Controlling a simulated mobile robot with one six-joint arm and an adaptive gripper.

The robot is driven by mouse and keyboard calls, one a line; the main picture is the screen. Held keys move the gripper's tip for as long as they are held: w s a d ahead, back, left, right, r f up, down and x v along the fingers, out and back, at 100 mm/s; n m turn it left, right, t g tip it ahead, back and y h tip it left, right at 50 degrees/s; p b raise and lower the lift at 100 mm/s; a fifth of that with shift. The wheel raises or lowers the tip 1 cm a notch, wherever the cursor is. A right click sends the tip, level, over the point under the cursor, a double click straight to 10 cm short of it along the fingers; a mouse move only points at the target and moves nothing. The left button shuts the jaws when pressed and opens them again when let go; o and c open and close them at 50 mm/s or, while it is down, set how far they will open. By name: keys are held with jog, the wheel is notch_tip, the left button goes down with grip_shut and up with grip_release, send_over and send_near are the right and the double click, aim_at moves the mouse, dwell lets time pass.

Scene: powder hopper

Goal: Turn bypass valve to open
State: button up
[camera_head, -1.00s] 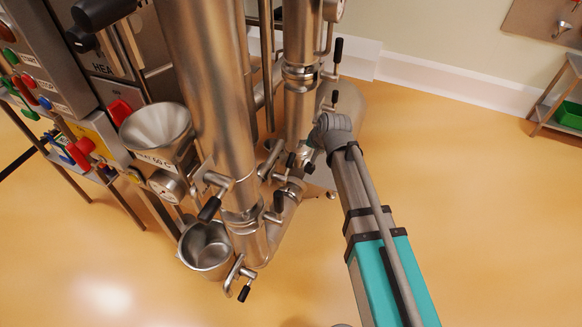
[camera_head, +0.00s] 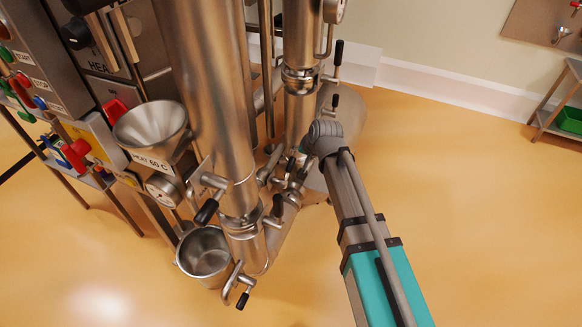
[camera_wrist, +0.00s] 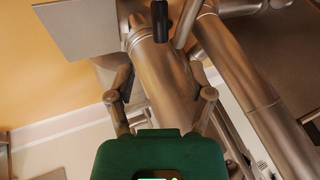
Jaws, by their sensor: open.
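Several valves with black lever handles sit on the steel pipework. One handle (camera_head: 207,211) is on the front of the large column, and another (camera_head: 278,206) is on its right side. A further handle (camera_head: 338,51) stands upright on the rear pipe. No readable label tells me which is the bypass valve. In the wrist view my gripper (camera_wrist: 165,92) is open, its fingers apart on either side of a steel pipe (camera_wrist: 167,75) seen beyond them. A black handle (camera_wrist: 160,20) shows above the fingertips, not between them. In the head view my gripper is largely hidden among the pipes.
A steel funnel (camera_head: 150,132) and a steel pot (camera_head: 204,252) stand left of the column. A control panel with coloured buttons (camera_head: 27,85) is at far left. A low valve handle (camera_head: 242,299) sticks out at the front. The floor (camera_head: 490,220) at right is clear.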

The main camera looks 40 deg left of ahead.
aim_at(292, 164)
jog(key=shift+b+x, duration=4.85)
jog(key=shift+x, duration=1.1)
jog(key=shift+s, duration=0.1)
jog(key=shift+c, duration=0.2)
grip_shut()
